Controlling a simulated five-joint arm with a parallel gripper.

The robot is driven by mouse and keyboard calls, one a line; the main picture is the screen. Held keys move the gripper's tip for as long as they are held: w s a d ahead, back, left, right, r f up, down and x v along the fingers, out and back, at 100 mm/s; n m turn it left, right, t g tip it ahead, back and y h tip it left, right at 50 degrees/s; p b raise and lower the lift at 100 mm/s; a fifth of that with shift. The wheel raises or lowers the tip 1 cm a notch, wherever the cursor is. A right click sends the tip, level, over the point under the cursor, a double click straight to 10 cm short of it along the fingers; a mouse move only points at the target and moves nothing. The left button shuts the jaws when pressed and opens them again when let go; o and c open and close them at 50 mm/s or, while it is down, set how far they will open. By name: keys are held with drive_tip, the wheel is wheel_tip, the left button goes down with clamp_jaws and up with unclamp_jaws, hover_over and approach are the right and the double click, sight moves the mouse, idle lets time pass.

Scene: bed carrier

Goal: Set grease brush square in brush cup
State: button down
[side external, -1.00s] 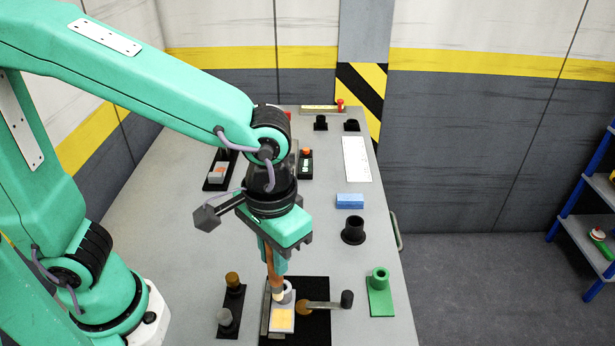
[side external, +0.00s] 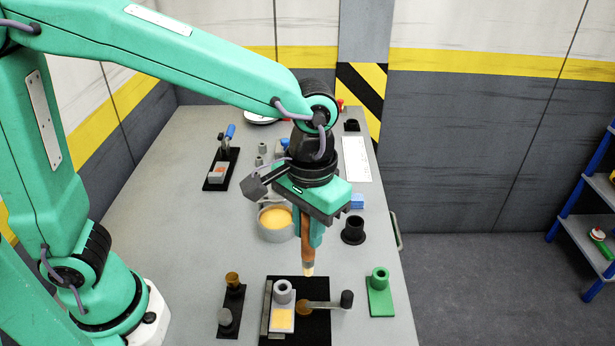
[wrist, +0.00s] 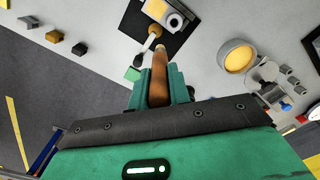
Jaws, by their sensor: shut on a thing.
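My gripper (side external: 309,232) is shut on the grease brush (side external: 307,248), which has a brown handle and a pale tip. The brush points down, slightly tilted, and its tip appears clear of the table. The wrist view shows the brush (wrist: 159,75) between the jaws of my gripper (wrist: 160,88). A black round cup (side external: 353,230) on a flange stands right of the brush. A green holder (side external: 380,292) with an open socket stands nearer the front, also in the wrist view (wrist: 133,74). I cannot tell which is the brush cup.
A black mat (side external: 318,325) in front carries a grey carrier with a ring (side external: 283,291) and yellow patch, plus a lever (side external: 325,304). A bowl of yellow grease (side external: 275,222) stands left of the brush. A blue block (side external: 357,201) lies behind the black cup.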

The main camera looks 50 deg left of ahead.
drive_tip(key=w+a, duration=0.3)
drive_tip(key=w, duration=0.7)
drive_tip(key=w+a+r+n, duration=0.1)
drive_tip(key=w+a, duration=0.1)
drive_tip(key=w, duration=0.8)
drive_tip(key=shift+w+a+r, duration=0.2)
drive_tip(key=shift+a+r, duration=0.05)
drive_tip(key=shift+a, duration=0.15)
drive_tip(key=shift+f, duration=0.1)
drive_tip(key=shift+f, duration=2.8)
drive_tip(key=shift+f, duration=2.75)
drive_tip(key=c, duration=1.2)
unclamp_jaws()
drive_tip(key=shift+c, duration=0.2)
drive_tip(key=shift+r, duration=0.1)
